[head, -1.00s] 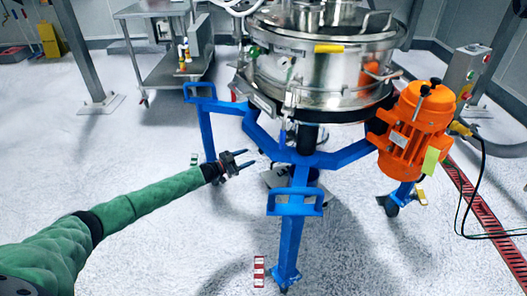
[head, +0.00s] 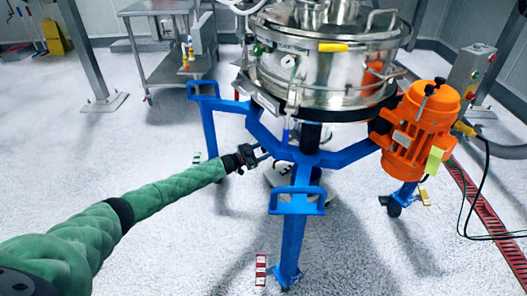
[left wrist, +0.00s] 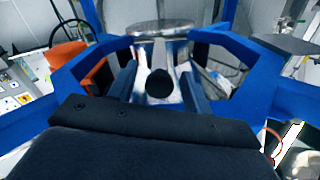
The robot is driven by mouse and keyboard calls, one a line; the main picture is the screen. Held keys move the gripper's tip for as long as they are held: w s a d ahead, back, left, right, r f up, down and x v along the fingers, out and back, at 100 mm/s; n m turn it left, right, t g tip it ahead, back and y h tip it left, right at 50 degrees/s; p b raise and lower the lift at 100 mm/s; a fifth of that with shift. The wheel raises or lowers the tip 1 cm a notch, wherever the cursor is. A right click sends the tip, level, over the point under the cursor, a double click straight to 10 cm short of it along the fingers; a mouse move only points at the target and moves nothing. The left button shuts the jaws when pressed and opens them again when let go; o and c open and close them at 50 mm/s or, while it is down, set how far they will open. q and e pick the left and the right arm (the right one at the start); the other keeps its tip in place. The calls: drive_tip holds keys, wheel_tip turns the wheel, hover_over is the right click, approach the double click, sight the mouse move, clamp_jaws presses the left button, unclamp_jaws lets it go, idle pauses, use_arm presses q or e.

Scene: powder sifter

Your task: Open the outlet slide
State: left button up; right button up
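The sifter (head: 320,75) is a round steel drum on a blue wheeled frame (head: 290,225). My left gripper (head: 263,153) reaches in from the left, low under the drum, beside the frame's left arm. In the left wrist view, its two dark fingers (left wrist: 160,88) stand apart. A round black knob (left wrist: 159,83) shows between them, in front of a shiny metal part (left wrist: 160,50); it looks like the outlet slide's handle. I cannot tell whether the fingers touch it. The frame hides most of the outlet area in the head view. My right gripper is out of view.
Blue frame bars (left wrist: 245,62) flank the gripper closely on both sides. An orange motor (head: 416,130) hangs at the frame's right. A steel trolley (head: 165,68) stands at the back left.

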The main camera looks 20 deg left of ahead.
use_arm(q)
clamp_jaws()
drive_tip(key=p+v, duration=0.3)
drive_tip(key=v, duration=0.8)
drive_tip(key=shift+s+a+p, duration=0.2)
drive_tip(key=shift+p, duration=0.15)
drive_tip(key=shift+o, duration=0.2)
unclamp_jaws()
drive_tip(key=v, duration=0.7)
drive_tip(key=shift+s+a, duration=0.25)
drive_tip(key=shift+s, duration=0.05)
drive_tip(key=shift+f, duration=0.1)
